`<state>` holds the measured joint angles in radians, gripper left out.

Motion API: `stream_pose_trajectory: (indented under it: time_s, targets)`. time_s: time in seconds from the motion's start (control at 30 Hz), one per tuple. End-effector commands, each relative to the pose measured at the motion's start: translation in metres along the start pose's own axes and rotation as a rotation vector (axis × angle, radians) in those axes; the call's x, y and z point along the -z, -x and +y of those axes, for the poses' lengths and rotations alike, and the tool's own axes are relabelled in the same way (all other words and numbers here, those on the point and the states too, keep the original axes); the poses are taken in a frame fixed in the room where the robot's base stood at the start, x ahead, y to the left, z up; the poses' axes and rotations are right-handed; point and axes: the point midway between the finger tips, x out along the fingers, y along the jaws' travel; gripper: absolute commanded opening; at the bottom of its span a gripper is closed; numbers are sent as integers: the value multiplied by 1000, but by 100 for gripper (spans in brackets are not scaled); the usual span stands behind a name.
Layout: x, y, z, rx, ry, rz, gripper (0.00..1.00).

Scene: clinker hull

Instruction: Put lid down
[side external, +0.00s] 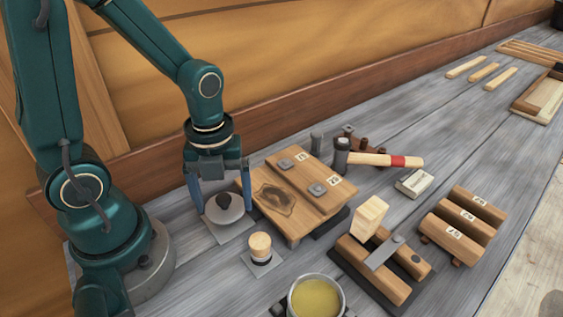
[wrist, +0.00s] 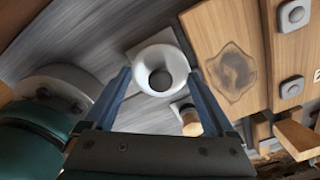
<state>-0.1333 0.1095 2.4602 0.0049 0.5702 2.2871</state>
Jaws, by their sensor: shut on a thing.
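The lid (side external: 224,209) is a round, pale grey disc with a dark knob on top. It sits at or just above a light grey square pad (side external: 222,233) near my base; I cannot tell whether it touches the pad. It also shows in the wrist view (wrist: 146,62). My gripper (side external: 222,203) points down, with one blue finger on each side of the lid, shut on it. The pot (side external: 317,298), open at the top with yellowish contents, stands at the front edge of the side view.
A small wooden-topped jar (side external: 260,247) on its own pad stands close right of the lid. A plank assembly (side external: 295,192) with a dark knot lies behind it. A mallet (side external: 370,159), a clamped wood block (side external: 370,217) and numbered wood blocks (side external: 462,225) lie farther right.

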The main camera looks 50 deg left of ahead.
Motion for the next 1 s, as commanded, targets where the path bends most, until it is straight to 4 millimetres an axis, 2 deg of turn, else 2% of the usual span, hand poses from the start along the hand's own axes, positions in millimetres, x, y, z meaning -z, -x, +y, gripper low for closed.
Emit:
stream_pose_trajectory:
  time_s: [0.2,0.67,0.7,1.0]
  targets:
    - [0,-22,1,-4,0,2,36]
    - [0,-28,0,-2,0,1,36]
    - [0,-28,0,-1,0,0,100]
    - [-1,-25,-1,3,0,-3,100]
